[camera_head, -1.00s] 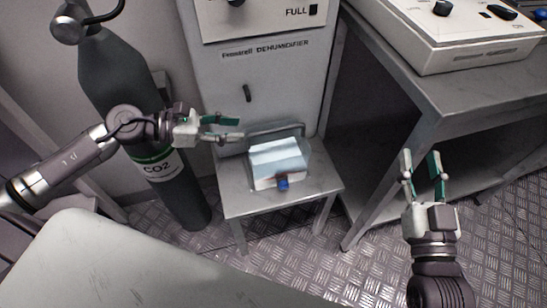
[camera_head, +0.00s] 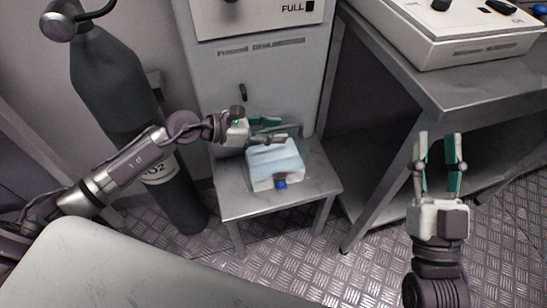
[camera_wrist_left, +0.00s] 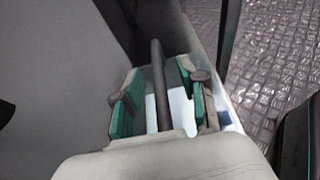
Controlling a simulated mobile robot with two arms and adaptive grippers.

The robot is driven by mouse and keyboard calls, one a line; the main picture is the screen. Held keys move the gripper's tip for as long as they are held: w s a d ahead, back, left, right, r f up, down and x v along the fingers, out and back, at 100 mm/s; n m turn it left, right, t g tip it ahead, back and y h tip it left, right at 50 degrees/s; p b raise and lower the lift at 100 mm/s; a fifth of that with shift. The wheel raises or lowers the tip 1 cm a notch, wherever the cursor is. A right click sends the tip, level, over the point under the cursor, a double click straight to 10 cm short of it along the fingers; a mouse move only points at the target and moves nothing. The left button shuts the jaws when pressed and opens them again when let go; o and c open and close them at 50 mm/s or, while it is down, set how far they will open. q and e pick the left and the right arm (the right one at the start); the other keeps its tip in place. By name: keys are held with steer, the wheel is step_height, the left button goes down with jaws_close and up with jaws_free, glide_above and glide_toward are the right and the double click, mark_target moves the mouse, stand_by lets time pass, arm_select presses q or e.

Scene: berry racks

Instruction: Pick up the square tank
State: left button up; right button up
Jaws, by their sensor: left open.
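The square tank (camera_head: 275,170) is a pale, light-blue-topped box with a blue cap (camera_head: 281,184) low on its front. It sits on a small grey metal stand. My left gripper (camera_head: 281,129) is open just above the tank's back edge. In the left wrist view, a dark bar (camera_wrist_left: 157,85), which looks like the tank's handle, stands between the two green-padded fingers. The pale tank (camera_wrist_left: 181,108) shows below them. I cannot tell whether a finger touches the bar. My right gripper (camera_head: 438,135) is open and empty, well to the right of the tank.
The dehumidifier (camera_head: 262,75) stands directly behind the stand (camera_head: 235,203). A CO2 cylinder (camera_head: 118,85) is at the left, behind my left arm. A metal table (camera_head: 480,90) with a white device (camera_head: 460,40) is at the right. A pale surface (camera_head: 130,270) fills the lower left.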

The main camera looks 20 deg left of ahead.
arm_select(q)
jaws_close()
stand_by(0.3)
steer(key=shift+r, duration=0.15)
steer(key=shift+r, duration=0.1)
